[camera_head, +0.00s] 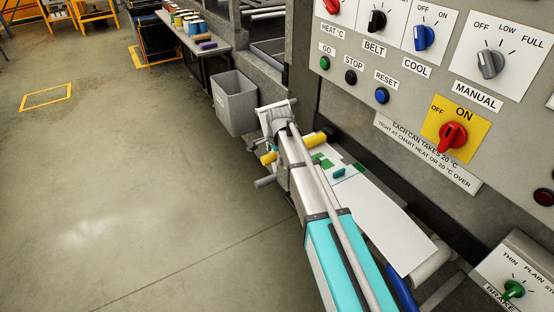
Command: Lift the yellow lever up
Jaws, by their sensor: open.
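A yellow bar, which looks like the yellow lever (314,140), shows on the right of my arm, beside the machine. A second yellow piece (268,158) sticks out on the left of my arm. My arm crosses between them, so I cannot tell whether they are one bar. My gripper (276,116) is at the far end of my arm, above and near the yellow pieces. It is open. Its fingers are small and partly hidden, and I see nothing held. I cannot tell whether it touches the yellow bar.
A control panel (420,78) with knobs and buttons stands close on the right. A white sheet (378,215) lies on the machine below it. A grey bin (235,103) stands beyond my gripper. A table (207,42) with several cans is farther back. The floor at left is clear.

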